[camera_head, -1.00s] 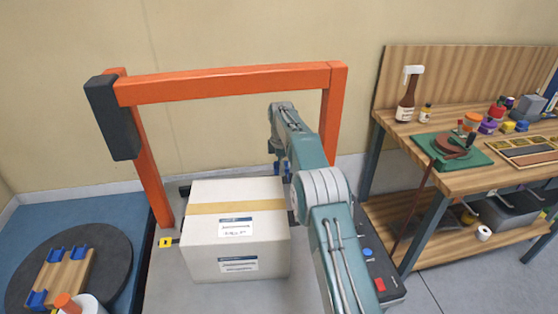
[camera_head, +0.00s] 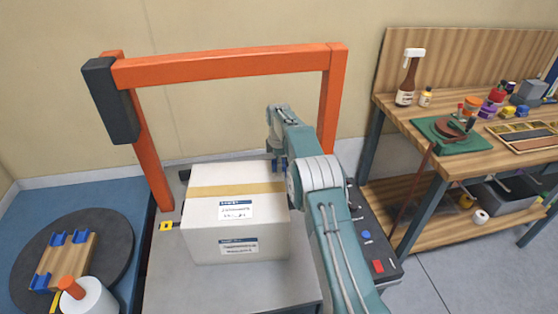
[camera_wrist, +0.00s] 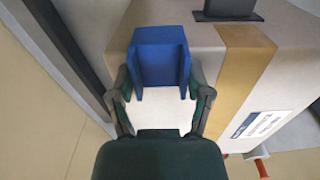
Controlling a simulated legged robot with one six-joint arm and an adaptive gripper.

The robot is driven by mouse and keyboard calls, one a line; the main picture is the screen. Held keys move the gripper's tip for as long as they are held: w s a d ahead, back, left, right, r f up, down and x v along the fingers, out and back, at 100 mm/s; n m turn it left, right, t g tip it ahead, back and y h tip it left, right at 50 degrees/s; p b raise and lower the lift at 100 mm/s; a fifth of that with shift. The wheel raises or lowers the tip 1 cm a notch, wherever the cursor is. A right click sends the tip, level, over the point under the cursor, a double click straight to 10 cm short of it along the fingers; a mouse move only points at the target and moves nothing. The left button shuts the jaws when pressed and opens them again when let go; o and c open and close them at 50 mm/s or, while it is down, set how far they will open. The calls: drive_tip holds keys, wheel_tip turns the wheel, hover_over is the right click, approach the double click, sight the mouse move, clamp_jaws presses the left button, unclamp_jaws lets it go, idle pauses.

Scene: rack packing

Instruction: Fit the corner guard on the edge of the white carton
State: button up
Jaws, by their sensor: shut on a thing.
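The white carton (camera_head: 265,225) stands on the grey platform under the orange arch, with a tan tape band across its top. It also shows in the wrist view (camera_wrist: 290,65). In the wrist view my gripper (camera_wrist: 161,92) is shut on the blue corner guard (camera_wrist: 160,50), one finger on each side. The guard overlaps the carton's edge beside the tape in that view; I cannot tell if it touches. In the head view my gripper (camera_head: 281,164) is at the carton's far right side, mostly hidden by my arm.
The orange arch (camera_head: 225,66) spans above and behind the carton. A control panel (camera_head: 368,240) lies to its right. A dark round table (camera_head: 112,262) at left holds a wooden block with blue pieces (camera_head: 65,258). A cluttered wooden workbench (camera_head: 455,165) stands at right.

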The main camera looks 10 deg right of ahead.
drive_tip(key=shift+a+f, duration=0.1)
drive_tip(key=shift+f, duration=0.15)
drive_tip(key=shift+a, duration=0.4)
idle(0.6)
drive_tip(key=o, duration=1)
wheel_tip(320, 180, up, 7)
drive_tip(key=shift+w+r, duration=0.15)
drive_tip(key=shift+r, duration=0.05)
idle(0.3)
